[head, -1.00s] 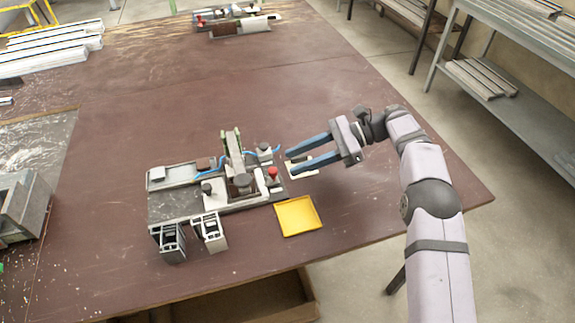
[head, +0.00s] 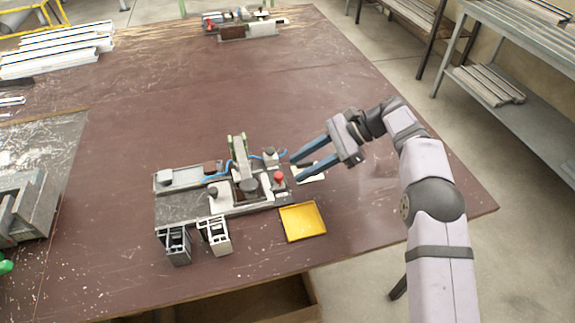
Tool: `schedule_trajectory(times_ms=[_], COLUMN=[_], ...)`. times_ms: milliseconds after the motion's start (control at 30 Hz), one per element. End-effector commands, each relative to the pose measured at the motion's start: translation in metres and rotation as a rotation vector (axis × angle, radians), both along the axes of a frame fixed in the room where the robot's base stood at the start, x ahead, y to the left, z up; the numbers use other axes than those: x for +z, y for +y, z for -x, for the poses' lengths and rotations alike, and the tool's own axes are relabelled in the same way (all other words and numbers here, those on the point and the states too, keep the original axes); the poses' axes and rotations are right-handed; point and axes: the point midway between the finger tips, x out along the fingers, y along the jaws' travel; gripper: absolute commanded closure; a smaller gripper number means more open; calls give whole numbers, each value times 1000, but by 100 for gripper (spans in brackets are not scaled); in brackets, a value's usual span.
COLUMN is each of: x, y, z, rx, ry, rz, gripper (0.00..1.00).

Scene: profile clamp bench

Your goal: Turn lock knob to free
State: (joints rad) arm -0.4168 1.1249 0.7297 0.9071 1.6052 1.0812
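The clamp fixture (head: 185,208) lies on the brown bench, left of my gripper. It carries several knobs: a dark one (head: 213,192) at the front left, a wide dark one (head: 248,184) in the middle, a dark one (head: 269,153) at the back right, and a red one (head: 279,177) on the right. I cannot tell which is the lock knob or how it is turned. A green-edged upright arm (head: 239,155) rises from the fixture. My gripper (head: 295,168) is open and empty, its two blue fingers pointing at the fixture's right end, apparently clear of the knobs.
A yellow tray (head: 302,222) lies in front of the fixture's right end. Two cut profile pieces (head: 215,236) stand at its front left. A pale plate (head: 312,173) lies under my fingers. A blue hose (head: 282,154) runs along the fixture's back.

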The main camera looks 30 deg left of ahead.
Motion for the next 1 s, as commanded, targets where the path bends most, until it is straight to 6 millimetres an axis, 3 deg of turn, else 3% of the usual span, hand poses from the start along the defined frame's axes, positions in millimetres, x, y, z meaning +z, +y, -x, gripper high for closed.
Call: schedule_trajectory(times_ms=[33,133,367,600,800,1000], x=[9,8,16,42,60,64], y=[9,16,16,17,23,26], z=[9,19,36,57,71,74], rx=[44,148,473,882,1128,1195], ry=[-89,-296,-752,-1163,-1377,-1434], rz=[38,115,230,249,218,204], gripper=[62,62,62,62,62,62])
